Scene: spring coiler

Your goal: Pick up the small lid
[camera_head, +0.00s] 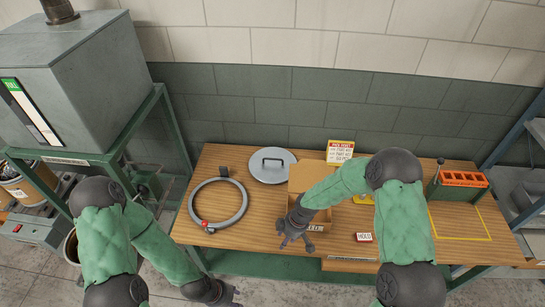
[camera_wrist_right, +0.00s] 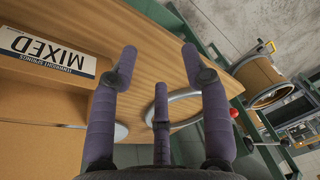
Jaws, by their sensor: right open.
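A round grey lid (camera_head: 272,165) with a dark handle on top lies flat at the back of the wooden table, left of the cardboard box. In the right wrist view only a pale edge, apparently the lid's (camera_wrist_right: 121,132), shows behind a finger. My right gripper (camera_head: 290,240) is open and empty, above the table's front part by the box's front left corner, in front of the lid and apart from it. Its spread fingers (camera_wrist_right: 165,75) show in the wrist view. My left gripper (camera_head: 228,294) hangs low in front of the table; its fingers are too small to read.
A grey ring with a red knob (camera_head: 218,205) lies left of the lid. The cardboard box (camera_head: 318,215), labelled MIXED (camera_wrist_right: 45,50) in the wrist view, is partly under my right arm.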

